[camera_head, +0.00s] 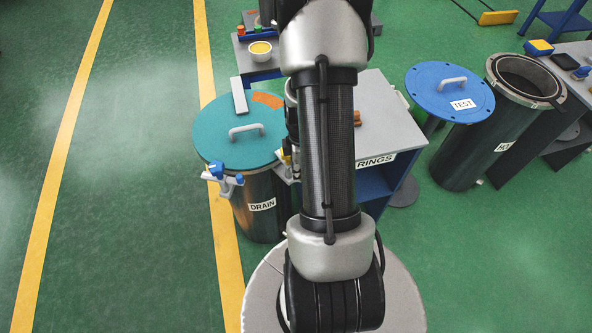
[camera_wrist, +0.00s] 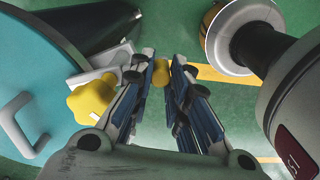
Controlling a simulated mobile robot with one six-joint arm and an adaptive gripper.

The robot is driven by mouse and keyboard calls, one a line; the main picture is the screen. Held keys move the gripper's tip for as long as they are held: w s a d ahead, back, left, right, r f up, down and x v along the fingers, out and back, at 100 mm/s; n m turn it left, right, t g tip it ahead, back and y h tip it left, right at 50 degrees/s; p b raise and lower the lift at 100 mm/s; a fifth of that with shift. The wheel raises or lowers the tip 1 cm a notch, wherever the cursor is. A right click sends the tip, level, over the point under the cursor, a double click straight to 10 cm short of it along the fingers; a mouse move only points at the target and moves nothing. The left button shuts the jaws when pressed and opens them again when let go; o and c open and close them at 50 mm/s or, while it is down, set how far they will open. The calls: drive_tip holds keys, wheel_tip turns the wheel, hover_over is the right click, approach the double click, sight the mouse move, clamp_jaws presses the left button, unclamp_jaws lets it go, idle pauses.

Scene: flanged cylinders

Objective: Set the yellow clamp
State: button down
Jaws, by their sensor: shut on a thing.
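The yellow clamp is at the right edge of the teal lid (camera_head: 222,128) on the drum labelled DRAIN (camera_head: 262,206). In the wrist view its yellow knob (camera_wrist: 91,98) sits left of my gripper (camera_wrist: 164,68), beside a light grey bracket (camera_wrist: 102,64) at the lid's rim. A small yellow end piece shows between my fingertips, and the fingers are shut on it. In the head view only a bit of yellow (camera_head: 287,157) shows beside my arm, which hides most of the clamp and gripper. A blue clamp (camera_head: 217,171) is at the lid's front left.
A grey-topped table labelled RINGS (camera_head: 392,130) stands close right of the drum. A blue lid marked TEST (camera_head: 449,92) and an open dark cylinder (camera_head: 485,135) are further right. A white bowl (camera_head: 260,50) stands behind. The floor at left is clear.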

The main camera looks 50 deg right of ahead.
drive_tip(key=shift+s+d+n, duration=0.1)
drive_tip(key=shift+d+n, duration=0.25)
drive_tip(key=shift+n, duration=0.25)
drive_tip(key=c, duration=1.8)
unclamp_jaws()
drive_tip(key=shift+d, duration=0.1)
drive_tip(key=shift+r, duration=0.15)
wheel_tip(320, 180, up, 12)
drive_tip(key=shift+f, duration=0.1)
